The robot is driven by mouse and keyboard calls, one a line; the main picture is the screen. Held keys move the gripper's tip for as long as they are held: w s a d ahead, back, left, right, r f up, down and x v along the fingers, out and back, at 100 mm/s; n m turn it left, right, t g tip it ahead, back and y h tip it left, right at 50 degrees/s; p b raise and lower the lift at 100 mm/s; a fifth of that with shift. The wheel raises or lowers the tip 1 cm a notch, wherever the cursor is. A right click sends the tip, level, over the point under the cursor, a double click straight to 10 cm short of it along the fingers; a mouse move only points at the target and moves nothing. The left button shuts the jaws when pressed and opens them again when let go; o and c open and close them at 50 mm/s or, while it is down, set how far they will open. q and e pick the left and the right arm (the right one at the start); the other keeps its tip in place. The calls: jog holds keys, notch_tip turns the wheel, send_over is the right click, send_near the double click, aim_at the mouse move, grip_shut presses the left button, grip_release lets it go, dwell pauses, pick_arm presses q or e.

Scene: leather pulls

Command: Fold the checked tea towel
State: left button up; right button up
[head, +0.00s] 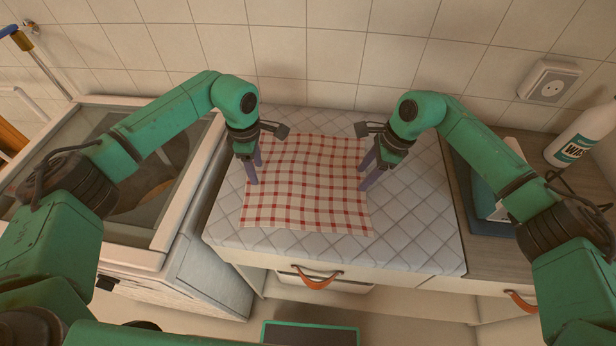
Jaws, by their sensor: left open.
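The checked tea towel (307,190), red and white, lies flat and spread out on a quilted pale pad (413,215) on the counter. My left gripper (255,174) is at the towel's left edge, toward its far half, with its fingers pointing down and apart. My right gripper (367,176) is at the towel's right edge, at about the same depth, fingers down. Its two fingers show with a gap between them. I cannot tell whether the fingertips touch the cloth. The cloth shows no fold.
A sink or hob unit with a glass lid (150,185) stands to the left. A white bottle (582,135) and a dark tray stand on the wooden counter (490,240) at right. Drawers with an orange leather pull (316,280) are below. A tiled wall with a socket (549,81) closes the back.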

pick_arm(q)
jog(key=shift+f, duration=0.1)
grip_shut()
pick_arm(e)
jog(key=shift+f, duration=0.1)
grip_shut()
